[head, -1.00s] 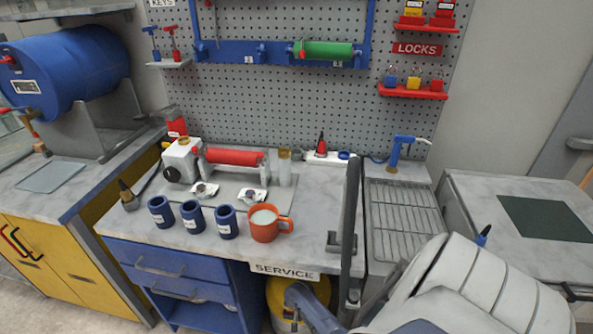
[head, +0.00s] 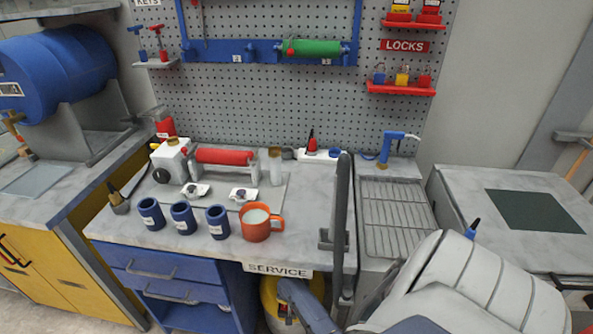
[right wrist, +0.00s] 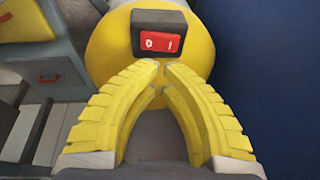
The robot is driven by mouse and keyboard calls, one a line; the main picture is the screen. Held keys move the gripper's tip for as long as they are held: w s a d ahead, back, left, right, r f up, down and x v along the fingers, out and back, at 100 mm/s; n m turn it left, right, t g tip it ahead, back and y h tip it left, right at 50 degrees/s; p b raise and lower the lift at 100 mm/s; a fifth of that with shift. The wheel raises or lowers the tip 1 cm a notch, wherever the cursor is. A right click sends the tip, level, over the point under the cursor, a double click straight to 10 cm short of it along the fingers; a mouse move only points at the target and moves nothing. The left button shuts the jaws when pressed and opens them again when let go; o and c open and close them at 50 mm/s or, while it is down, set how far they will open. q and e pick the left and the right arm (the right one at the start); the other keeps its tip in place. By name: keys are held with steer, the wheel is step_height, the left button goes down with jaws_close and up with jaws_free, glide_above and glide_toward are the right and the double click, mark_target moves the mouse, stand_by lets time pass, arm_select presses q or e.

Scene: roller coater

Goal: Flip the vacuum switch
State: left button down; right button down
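The vacuum switch (right wrist: 158,43) is a red rocker marked 0 and 1, set in a black housing on the yellow vacuum (right wrist: 110,50). In the head view the vacuum (head: 267,297) stands under the bench, partly hidden by my right arm. My right gripper (right wrist: 160,68) has yellow ribbed fingers with their tips together, empty, just below the switch housing in the wrist view. Whether the tips touch the housing I cannot tell. Which way the rocker is tipped is not clear. My left gripper is not in view.
The SERVICE bench (head: 306,236) with blue drawers (head: 165,264) stands beside the vacuum. An upright dark grey bar (head: 341,215) rises at its right end. An orange mug (head: 254,231) and blue cups (head: 184,221) stand near its front edge.

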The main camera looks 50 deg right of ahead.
steer(key=s+d+v, duration=0.1)
steer(key=v, duration=0.8)
steer(key=shift+a+r, duration=0.25)
steer(key=shift+s, duration=0.1)
steer(key=w+a+f+n+t, duration=0.25)
steer(key=a+f+n, duration=0.2)
steer(key=f, duration=0.25)
steer(key=s+a+f+n+y, duration=0.1)
steer(key=s+a+f+n, duration=0.1)
steer(key=s+a+f, duration=0.3)
steer(key=s+a+f+n, duration=0.2)
steer(key=s+f+n, duration=0.1)
steer(key=f, duration=0.3)
steer(key=s+a+f+n+g, duration=0.1)
steer(key=s+f, duration=0.3)
steer(key=s, duration=0.6)
steer(key=s+a+f+n+g, duration=0.1)
steer(key=s+f+n+g, duration=0.1)
steer(key=s, duration=0.9)
steer(key=s+a+f+n+g, duration=0.1)
steer(key=s+f, duration=0.4)
steer(key=s, duration=0.6)
steer(key=shift+s+a+f+n+y, duration=0.3)
steer(key=shift+n+y, duration=0.1)
steer(key=shift+n, duration=0.25)
